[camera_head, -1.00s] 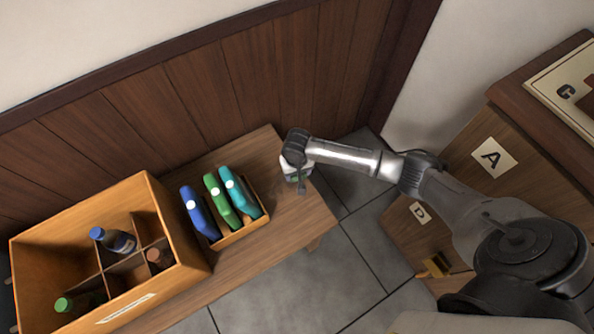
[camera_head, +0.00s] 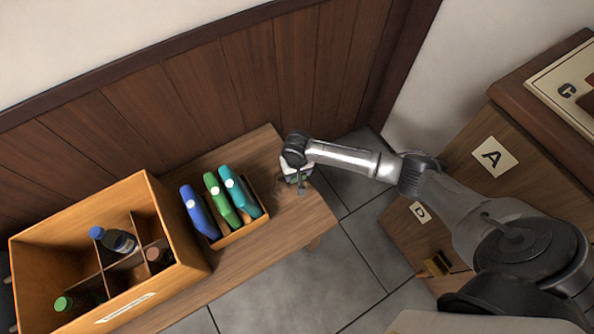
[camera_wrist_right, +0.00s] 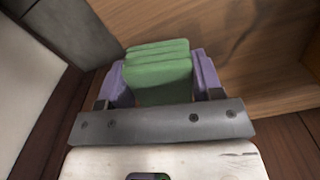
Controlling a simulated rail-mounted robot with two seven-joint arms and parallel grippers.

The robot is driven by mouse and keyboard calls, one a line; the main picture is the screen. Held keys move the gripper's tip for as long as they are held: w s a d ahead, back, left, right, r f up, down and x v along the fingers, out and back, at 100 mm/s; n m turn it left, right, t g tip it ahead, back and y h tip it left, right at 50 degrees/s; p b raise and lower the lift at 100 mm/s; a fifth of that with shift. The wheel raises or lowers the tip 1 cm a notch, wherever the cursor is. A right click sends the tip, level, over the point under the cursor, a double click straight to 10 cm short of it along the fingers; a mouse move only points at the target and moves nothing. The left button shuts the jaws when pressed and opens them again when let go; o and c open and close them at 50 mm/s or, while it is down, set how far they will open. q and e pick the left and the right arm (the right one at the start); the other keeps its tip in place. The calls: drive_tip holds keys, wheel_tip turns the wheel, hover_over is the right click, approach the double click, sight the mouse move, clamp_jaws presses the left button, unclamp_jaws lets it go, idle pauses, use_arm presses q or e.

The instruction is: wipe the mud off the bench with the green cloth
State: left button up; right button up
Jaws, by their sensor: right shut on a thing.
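My right gripper (camera_head: 296,176) is low over the right end of the wooden bench (camera_head: 240,156). In the right wrist view its purple fingers are shut on the folded green cloth (camera_wrist_right: 160,78). The cloth lies between the fingers and appears close to the bench top; I cannot tell whether it touches. A thin dark smear (camera_wrist_right: 240,36) marks the wood beyond the cloth in the wrist view. In the head view the gripper hides most of the cloth and part of the bench. My left gripper is not in view.
A small wooden holder (camera_head: 243,232) with blue, green and teal items stands left of the gripper. A large divided crate (camera_head: 190,232) with several bottles is farther left. A panelled wall (camera_head: 240,85) runs behind the bench. Cabinets marked A and D stand at right.

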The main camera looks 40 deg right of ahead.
sight(277, 189)
drive_tip(key=shift+f, duration=0.5)
drive_tip(key=shift+a, duration=0.1)
drive_tip(key=shift+w+a+r+p, duration=0.1)
drive_tip(key=shift+a+r+p, duration=0.1)
drive_tip(key=shift+a+p, duration=0.35)
drive_tip(key=shift+w+a+f+p, duration=0.15)
drive_tip(key=shift+a+p, duration=0.35)
drive_tip(key=shift+a, duration=0.6)
drive_tip(key=shift+w+a+p, duration=0.2)
drive_tip(key=shift+a+p, duration=0.15)
drive_tip(key=shift+a, duration=0.3)
drive_tip(key=shift+w+a+f+p, duration=0.15)
drive_tip(key=shift+a+p, duration=0.1)
drive_tip(key=shift+a, duration=0.45)
drive_tip(key=shift+w+a+p, duration=0.15)
drive_tip(key=shift+a+p, duration=0.05)
drive_tip(key=shift+a, duration=0.5)
drive_tip(key=shift+a, duration=0.1)
